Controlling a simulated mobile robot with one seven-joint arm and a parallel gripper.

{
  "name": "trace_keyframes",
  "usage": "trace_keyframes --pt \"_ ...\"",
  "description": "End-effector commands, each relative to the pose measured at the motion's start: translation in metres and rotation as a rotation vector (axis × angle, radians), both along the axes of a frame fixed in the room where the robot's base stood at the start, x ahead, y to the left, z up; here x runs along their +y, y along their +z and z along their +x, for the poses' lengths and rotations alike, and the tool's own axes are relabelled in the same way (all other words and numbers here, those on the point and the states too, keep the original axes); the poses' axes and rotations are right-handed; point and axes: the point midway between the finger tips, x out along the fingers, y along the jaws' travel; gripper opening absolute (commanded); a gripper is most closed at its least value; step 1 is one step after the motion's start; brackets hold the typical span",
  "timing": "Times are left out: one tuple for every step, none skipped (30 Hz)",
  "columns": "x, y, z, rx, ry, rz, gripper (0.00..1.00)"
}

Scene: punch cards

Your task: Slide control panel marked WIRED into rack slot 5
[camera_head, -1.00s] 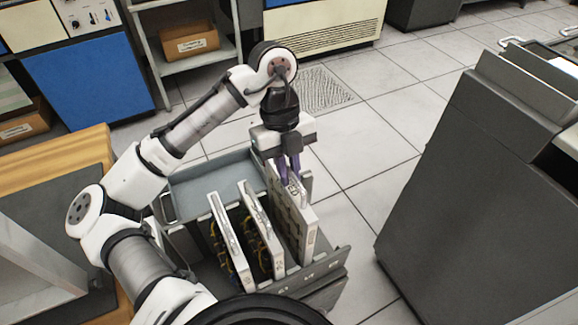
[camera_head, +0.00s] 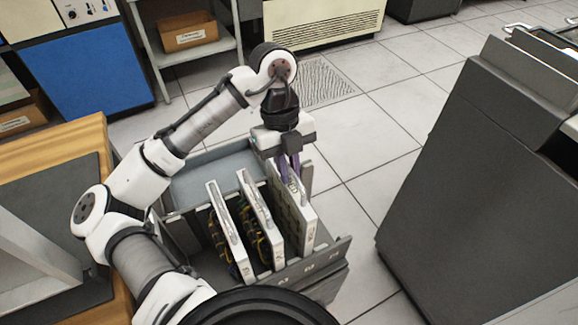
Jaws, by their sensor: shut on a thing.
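Several white-edged control panels with handles stand upright in a grey wheeled cart. The right panel (camera_head: 304,222) is in my gripper (camera_head: 290,173), which is shut on its top edge handle with purple fingers. A middle panel (camera_head: 259,215) and a left panel (camera_head: 226,225) stand to its left, with yellow and dark wiring on their sides. The markings on the panels are too small to read, so I cannot tell which is WIRED. No numbered rack slot 5 can be made out.
The grey cart (camera_head: 215,172) has a raised front lip with small marks. A large dark cabinet (camera_head: 470,200) stands at the right. A wooden-edged table (camera_head: 60,150) is at the left. Tiled floor (camera_head: 375,150) lies free between cart and cabinet.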

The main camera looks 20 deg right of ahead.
Motion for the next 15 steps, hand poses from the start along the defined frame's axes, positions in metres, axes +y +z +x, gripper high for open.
trace_keyframes --pt "0.0 0.001 0.0 -0.001 0.001 -0.002 0.0" --pt "0.0 0.0 0.0 -0.001 0.001 -0.002 0.0" --pt "0.0 0.0 0.0 -0.001 0.001 -0.002 0.0" --pt "0.0 -0.001 0.0 -0.001 0.001 -0.002 0.0" --pt "0.0 -0.002 0.0 -0.001 0.001 -0.002 0.0" --pt "0.0 -0.004 0.0 -0.001 0.001 -0.002 0.0" --pt "0.0 -0.006 0.0 -0.001 0.001 -0.002 0.0" --pt "0.0 -0.007 0.0 -0.001 0.001 -0.002 0.0" --pt "0.0 -0.009 0.0 -0.001 0.001 -0.002 0.0" --pt "0.0 -0.011 0.0 -0.001 0.001 -0.002 0.0" --pt "0.0 -0.012 0.0 -0.001 0.001 -0.002 0.0" --pt "0.0 -0.014 0.0 -0.001 0.001 -0.002 0.0" --pt "0.0 -0.016 0.0 -0.001 0.001 -0.002 0.0" --pt "0.0 -0.017 0.0 0.0 0.0 -0.002 0.0" --pt "0.0 -0.019 0.0 0.0 0.0 -0.002 0.0"
